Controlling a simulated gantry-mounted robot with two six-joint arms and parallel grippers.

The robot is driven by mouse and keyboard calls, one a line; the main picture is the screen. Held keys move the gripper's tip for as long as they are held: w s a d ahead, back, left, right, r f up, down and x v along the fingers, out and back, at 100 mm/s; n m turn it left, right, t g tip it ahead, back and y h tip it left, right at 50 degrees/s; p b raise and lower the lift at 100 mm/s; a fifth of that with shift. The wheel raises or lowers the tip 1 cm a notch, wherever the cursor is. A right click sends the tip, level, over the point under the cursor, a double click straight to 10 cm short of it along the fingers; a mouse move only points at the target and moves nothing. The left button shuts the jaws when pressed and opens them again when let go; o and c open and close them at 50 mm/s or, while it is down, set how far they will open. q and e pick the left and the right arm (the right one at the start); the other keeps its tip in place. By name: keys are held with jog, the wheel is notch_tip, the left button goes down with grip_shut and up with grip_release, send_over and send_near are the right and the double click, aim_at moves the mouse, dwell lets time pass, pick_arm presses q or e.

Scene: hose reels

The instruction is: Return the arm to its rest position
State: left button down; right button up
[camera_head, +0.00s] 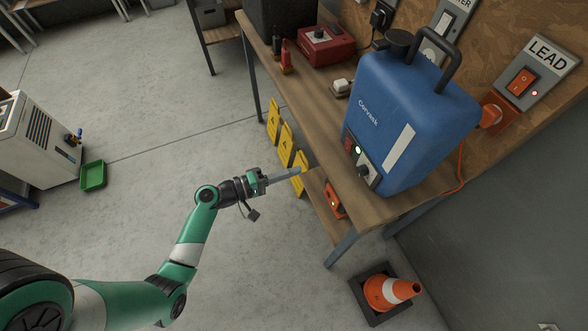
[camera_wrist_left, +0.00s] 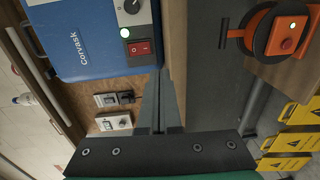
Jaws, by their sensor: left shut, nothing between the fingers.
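My left gripper (camera_head: 296,172) is shut and empty, held out in the air in front of the wooden bench. Its arm is green, white and black and reaches in from the lower left. In the left wrist view its fingers (camera_wrist_left: 160,98) lie together. The blue Corvask unit (camera_head: 405,125) stands on the bench, apart from the gripper, with a lit green light and a red switch. It also shows at the upper left of the left wrist view (camera_wrist_left: 90,40). My right gripper is not in view.
Yellow warning signs (camera_head: 286,144) stand by the bench (camera_head: 318,130), near the gripper. An orange reel (camera_head: 335,200) sits on the lower shelf. A traffic cone (camera_head: 390,292) stands at the lower right. The floor left of the arm is mostly clear, with a green tray (camera_head: 93,176).

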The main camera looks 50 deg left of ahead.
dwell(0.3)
pick_arm(q)
jog(key=w+d+r+m+h, duration=0.2)
jog(key=w+d+r+m, duration=0.1)
jog(key=r, duration=0.5)
jog(key=w+d+r+m+h, duration=0.2)
jog(key=w+d+r+m, duration=0.2)
jog(key=d+r, duration=0.3)
jog(key=w+d+r+m+h, duration=0.3)
jog(key=d+r+m, duration=0.2)
jog(key=r, duration=0.6)
jog(key=shift+w+d+r+p, duration=0.15)
jog(key=shift+w+p, duration=0.1)
jog(key=shift+p, duration=0.1)
jog(key=s+d+r+m+t, duration=0.3)
jog(key=r+m, duration=0.1)
jog(key=r, duration=0.9)
jog(key=s+d+r+m+t, duration=0.2)
jog(key=s+r+m+t, duration=0.15)
jog(key=r, duration=0.85)
jog(key=s+a+r+n+t+y, duration=0.3)
jog(key=s+a+r+t+y, duration=0.1)
jog(key=s+a+r+y, duration=0.25)
notch_tip(320, 180, up, 38)
jog(key=y+p, duration=0.2)
jog(key=p, duration=3.6)
jog(key=shift+w+a+f, duration=0.25)
jog(key=shift+w+a, duration=0.05)
jog(key=shift+w, duration=0.1)
